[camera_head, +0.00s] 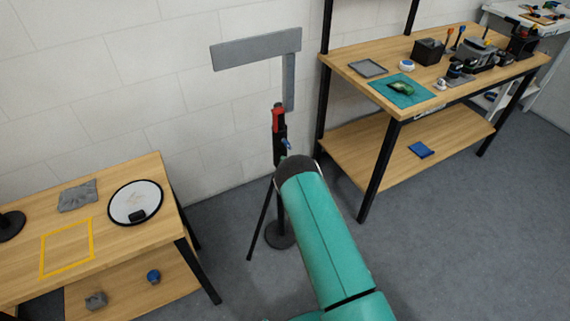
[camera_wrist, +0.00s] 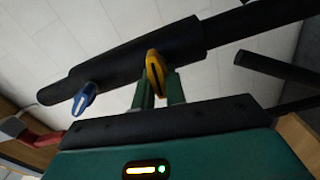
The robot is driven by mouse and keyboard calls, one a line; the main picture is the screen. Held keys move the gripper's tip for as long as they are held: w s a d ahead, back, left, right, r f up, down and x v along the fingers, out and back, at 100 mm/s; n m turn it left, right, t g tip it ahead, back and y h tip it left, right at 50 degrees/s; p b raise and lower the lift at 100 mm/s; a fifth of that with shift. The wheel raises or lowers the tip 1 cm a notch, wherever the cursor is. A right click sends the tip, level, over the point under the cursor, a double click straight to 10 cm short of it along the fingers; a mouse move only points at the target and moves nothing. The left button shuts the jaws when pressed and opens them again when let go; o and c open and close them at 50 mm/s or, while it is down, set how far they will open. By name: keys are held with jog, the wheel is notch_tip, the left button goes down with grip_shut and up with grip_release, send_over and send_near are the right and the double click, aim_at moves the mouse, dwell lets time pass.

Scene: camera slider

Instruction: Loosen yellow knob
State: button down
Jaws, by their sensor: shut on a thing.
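The yellow knob (camera_wrist: 154,68) is on a dark tube of the stand, near the middle of the wrist view, with a dark slot down its face. My gripper (camera_wrist: 160,84) reaches up to it from below, its two green fingers shut on the knob, one on each side. A blue knob (camera_wrist: 84,98) is on the same tube, to the left. In the head view the black stand (camera_head: 280,155) is upright, with a blue knob (camera_head: 286,144) on it. My teal arm hides the gripper and the yellow knob there.
A red clamp part (camera_head: 278,120) and a grey L-shaped plate (camera_head: 258,49) are on and above the stand, before the wall. A wooden table (camera_head: 100,180) is at left, a wooden workbench (camera_head: 345,65) at right.

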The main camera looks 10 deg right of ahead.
jog(key=shift+n, duration=0.8)
jog(key=shift+f, duration=0.1)
jog(key=c, duration=1.4)
grip_release()
jog(key=shift+c, duration=0.2)
jog(key=v, duration=1.3)
jog(key=shift+s, duration=0.35)
jog(key=shift+d, duration=0.1)
